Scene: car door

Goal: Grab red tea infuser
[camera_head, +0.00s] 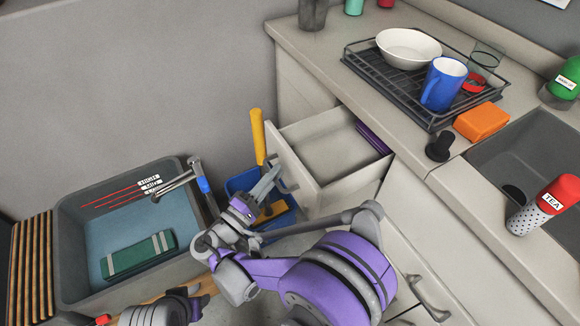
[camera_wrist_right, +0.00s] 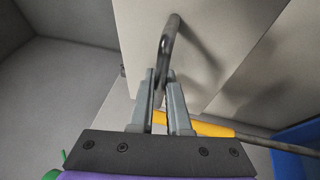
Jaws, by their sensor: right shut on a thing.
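A container with a red top labelled TEA (camera_head: 559,194) and a white speckled body leans at the sink's right edge. A small red object (camera_head: 473,83) lies on the dish rack beside the blue mug. I cannot tell for certain which is the tea infuser. My right gripper (camera_head: 267,183) is at the front of the open drawer (camera_head: 313,187). Its fingers (camera_wrist_right: 162,105) are shut on the drawer handle (camera_wrist_right: 168,50).
The drawer holds a purple item (camera_head: 373,138) and is otherwise mostly bare. A dish rack (camera_head: 395,92), an orange block (camera_head: 482,122) and a sink (camera_head: 520,150) are on the counter. A grey bin (camera_head: 75,285) and a blue bin (camera_head: 240,183) stand below.

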